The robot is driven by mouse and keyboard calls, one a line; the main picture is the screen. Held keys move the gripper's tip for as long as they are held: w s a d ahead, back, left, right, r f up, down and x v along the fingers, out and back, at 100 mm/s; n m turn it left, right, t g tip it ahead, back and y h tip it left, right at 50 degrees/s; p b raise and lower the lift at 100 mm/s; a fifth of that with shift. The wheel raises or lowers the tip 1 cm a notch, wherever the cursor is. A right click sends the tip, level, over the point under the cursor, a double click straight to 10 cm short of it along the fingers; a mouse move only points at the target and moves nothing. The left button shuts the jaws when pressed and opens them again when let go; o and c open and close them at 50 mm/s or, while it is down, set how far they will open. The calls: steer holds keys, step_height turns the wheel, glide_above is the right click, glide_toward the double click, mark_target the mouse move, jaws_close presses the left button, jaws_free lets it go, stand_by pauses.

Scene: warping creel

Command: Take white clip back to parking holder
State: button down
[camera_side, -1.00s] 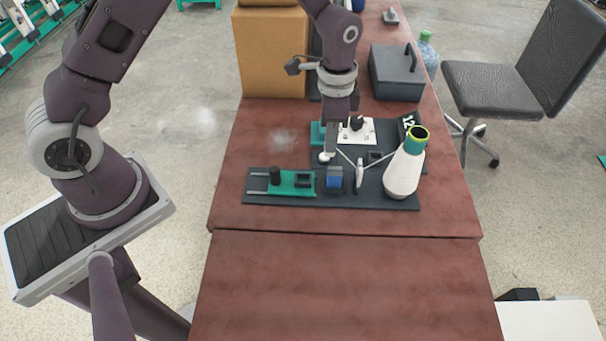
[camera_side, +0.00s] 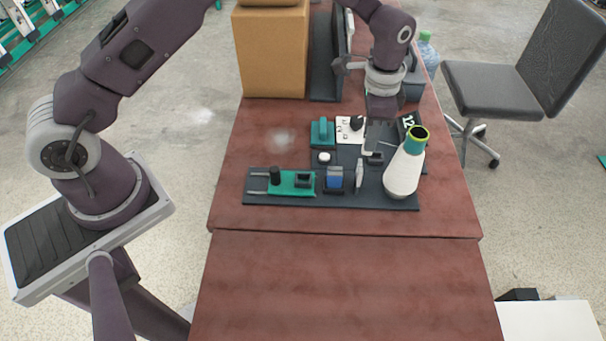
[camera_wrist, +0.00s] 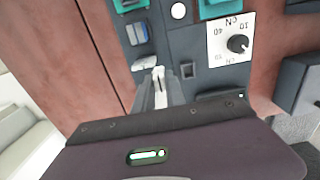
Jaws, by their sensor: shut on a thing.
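My gripper (camera_side: 372,148) is over the right part of the dark board, near the cone. In the wrist view its narrow fingers (camera_wrist: 158,80) are closed together. A small pale piece, apparently the white clip (camera_wrist: 159,72), shows at their tips; most of it is hidden. A small dark block with a square opening (camera_side: 375,158), possibly the parking holder, is close to the fingertips in the side view. It also shows in the wrist view (camera_wrist: 187,70), right of the fingers and apart from them in the picture. The opening looks empty.
A white upright piece (camera_side: 359,174) stands beside a blue block (camera_side: 334,178). The white yarn cone (camera_side: 403,172) with its green top stands close right of my gripper. A dial card (camera_side: 350,129), white round knob (camera_side: 324,157) and green fixture (camera_side: 291,182) share the board (camera_side: 400,203). The front table is clear.

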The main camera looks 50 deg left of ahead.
steer(key=shift+w+d, duration=0.55)
steer(key=shift+w+a, duration=0.65)
steer(key=shift+w, duration=0.2)
steer(key=shift+w+a, duration=0.6)
steer(key=shift+w, duration=0.25)
steer(key=w, duration=0.3)
steer(key=shift+s, duration=0.1)
steer(key=shift+f, duration=3.15)
